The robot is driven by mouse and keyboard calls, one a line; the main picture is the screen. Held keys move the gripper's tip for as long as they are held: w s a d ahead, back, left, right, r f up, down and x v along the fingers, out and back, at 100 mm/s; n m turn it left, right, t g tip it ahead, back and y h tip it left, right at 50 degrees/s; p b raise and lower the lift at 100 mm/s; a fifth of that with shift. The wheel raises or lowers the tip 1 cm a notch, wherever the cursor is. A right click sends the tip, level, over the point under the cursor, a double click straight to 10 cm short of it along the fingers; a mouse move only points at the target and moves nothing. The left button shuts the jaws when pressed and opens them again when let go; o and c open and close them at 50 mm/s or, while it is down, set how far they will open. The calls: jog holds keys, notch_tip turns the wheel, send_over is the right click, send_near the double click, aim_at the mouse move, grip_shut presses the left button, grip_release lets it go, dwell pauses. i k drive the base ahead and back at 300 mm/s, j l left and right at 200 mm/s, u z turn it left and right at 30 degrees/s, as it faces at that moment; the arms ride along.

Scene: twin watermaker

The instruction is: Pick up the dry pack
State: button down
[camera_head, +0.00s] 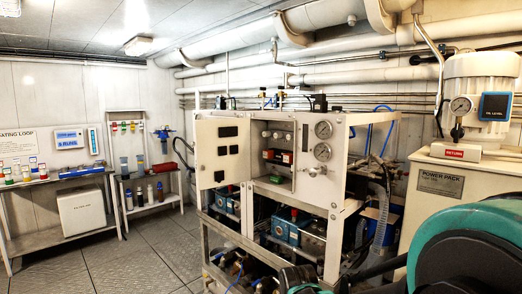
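I cannot pick out the dry pack for certain in the head view. A small dark and red item (279,157) sits inside the open cabinet (270,185) of the white-framed machine; its kind is too small to tell. The cabinet's door (220,152) stands swung open to the left. Teal and black links of my arm fill the lower right corner. My gripper is not in view.
A bench (60,237) with small bottles and a white box (83,212) stands at the far left. A second bench (150,210) holds more bottles. A tan power pack cabinet (440,188) stands right. Clear tread-plate floor (130,262) lies left of the machine.

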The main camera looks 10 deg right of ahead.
aim_at(276, 178)
jog(key=i+j+z, duration=0.15)
jog(key=z, duration=0.3)
jog(key=i+j+z, duration=0.15)
jog(key=j+z, duration=0.5)
jog(key=z, duration=0.25)
jog(key=i+j+z, duration=0.1)
jog(key=j+z, duration=0.45)
jog(key=j, duration=0.35)
jog(key=k+j+z, duration=0.1)
jog(key=j, duration=0.35)
jog(key=j+z, duration=0.1)
jog(key=j, duration=0.35)
jog(key=k+j+z, duration=0.1)
jog(key=j, duration=0.35)
jog(key=k+j+z, duration=0.1)
jog(key=j, duration=0.3)
jog(key=k+j+z, duration=0.1)
jog(key=j, duration=0.35)
jog(key=k+j, duration=0.1)
jog(key=j, duration=0.25)
jog(key=k+j, duration=0.1)
jog(key=j, duration=0.3)
jog(key=k+j, duration=0.1)
jog(key=j, duration=0.25)
jog(key=i+l, duration=0.1)
jog(key=l, duration=0.45)
